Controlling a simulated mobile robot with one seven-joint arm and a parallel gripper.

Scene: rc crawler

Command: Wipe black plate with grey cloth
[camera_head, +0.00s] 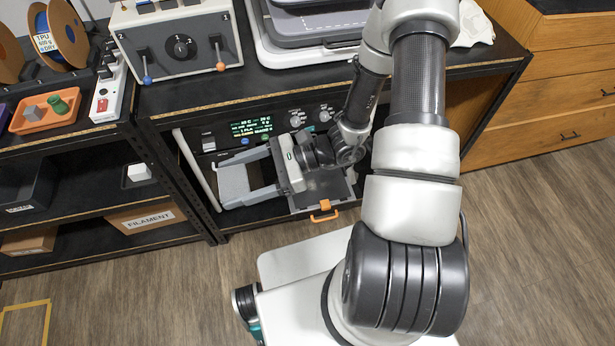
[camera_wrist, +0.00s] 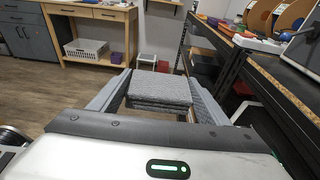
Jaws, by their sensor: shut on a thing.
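The grey cloth, a folded textured pad, lies between the fingertips of my gripper in the wrist view (camera_wrist: 160,90). In the head view the cloth (camera_head: 233,184) shows at the left, with my gripper (camera_head: 240,180) shut on it. The black plate (camera_head: 328,184) is in front of the machine in the head view, with an orange handle (camera_head: 325,211) at its front edge. My gripper's body covers the plate's left part, and the cloth is to the left of the visible plate. I cannot tell whether the cloth touches anything below it.
The machine's lit display (camera_head: 251,127) and knobs are just behind my gripper. A dark shelf post (camera_head: 178,185) stands close to the left. A cardboard filament box (camera_head: 146,217) is on the lower left shelf. The wooden floor in front is largely clear.

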